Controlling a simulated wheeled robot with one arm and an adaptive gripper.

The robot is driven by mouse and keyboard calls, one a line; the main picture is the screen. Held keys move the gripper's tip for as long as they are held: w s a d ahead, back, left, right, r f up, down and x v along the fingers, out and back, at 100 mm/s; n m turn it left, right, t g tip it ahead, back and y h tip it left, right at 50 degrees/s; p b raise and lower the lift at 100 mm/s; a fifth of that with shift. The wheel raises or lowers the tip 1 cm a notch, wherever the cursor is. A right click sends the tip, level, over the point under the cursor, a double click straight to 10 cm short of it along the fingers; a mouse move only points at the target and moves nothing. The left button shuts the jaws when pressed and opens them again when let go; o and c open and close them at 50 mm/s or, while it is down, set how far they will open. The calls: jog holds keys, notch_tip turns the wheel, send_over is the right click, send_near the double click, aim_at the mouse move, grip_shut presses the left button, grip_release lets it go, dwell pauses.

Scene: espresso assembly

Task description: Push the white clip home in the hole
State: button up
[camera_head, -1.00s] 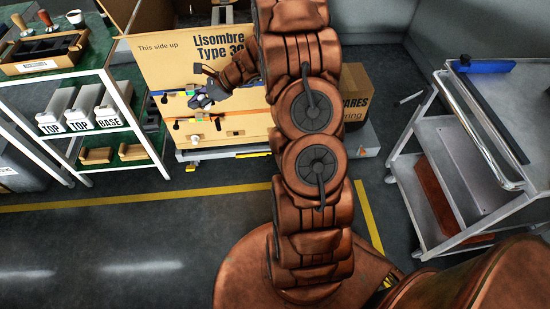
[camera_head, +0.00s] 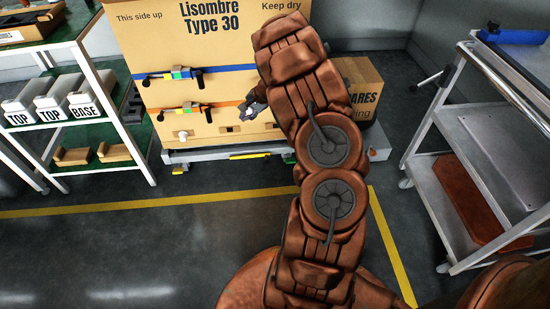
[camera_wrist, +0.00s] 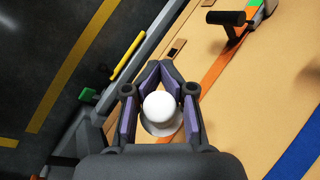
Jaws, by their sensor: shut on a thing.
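The white clip (camera_wrist: 161,106), with a round white head above a paler ring, sits between the fingers of my gripper (camera_wrist: 160,70) in the wrist view. The fingers are closed around it, with purple pads along its sides. In the head view my gripper (camera_head: 250,109) is at the lower right part of the cardboard box front (camera_head: 225,50), beside the orange strap. The hole is hidden behind the clip and fingers, so I cannot tell how deep the clip sits. Another white clip (camera_head: 183,135) shows at the box's lower left.
A blue strap (camera_head: 225,69) and an orange strap (camera_head: 222,103) with dark buckles cross the box. The box stands on a low grey pallet (camera_head: 215,153). A shelf rack (camera_head: 125,120) is at left and a metal cart (camera_head: 450,130) at right. The floor in front is clear.

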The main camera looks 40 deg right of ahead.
jog(key=s+d+f+n+t+h+b, duration=0.1)
jog(key=s+d+f+n+b, duration=0.15)
jog(key=d+f+b, duration=0.5)
jog(key=s+d+f+n+t+b, duration=0.2)
jog(key=d+f+n+b, duration=0.15)
jog(key=f+b, duration=0.8)
jog(key=shift+n+g, duration=0.3)
jog(key=shift+w+d+f+p, duration=0.4)
jog(key=shift+w+p, duration=0.35)
jog(key=shift+p, duration=0.3)
jog(key=shift+w+d+f+p, duration=0.35)
jog(key=shift+w+p, duration=0.45)
jog(key=shift+p, duration=0.25)
jog(key=shift+w+d+f+p, duration=0.4)
jog(key=shift+w+p, duration=0.35)
jog(key=shift+p, duration=0.3)
jog(key=shift+o, duration=0.9)
grip_shut()
jog(key=shift+w+d+f, duration=0.1)
jog(key=shift+w+d, duration=0.05)
jog(key=shift+d, duration=0.15)
jog(key=shift+a+f+b, duration=0.1)
jog(key=shift+b, duration=0.5)
jog(key=shift+w, duration=0.15)
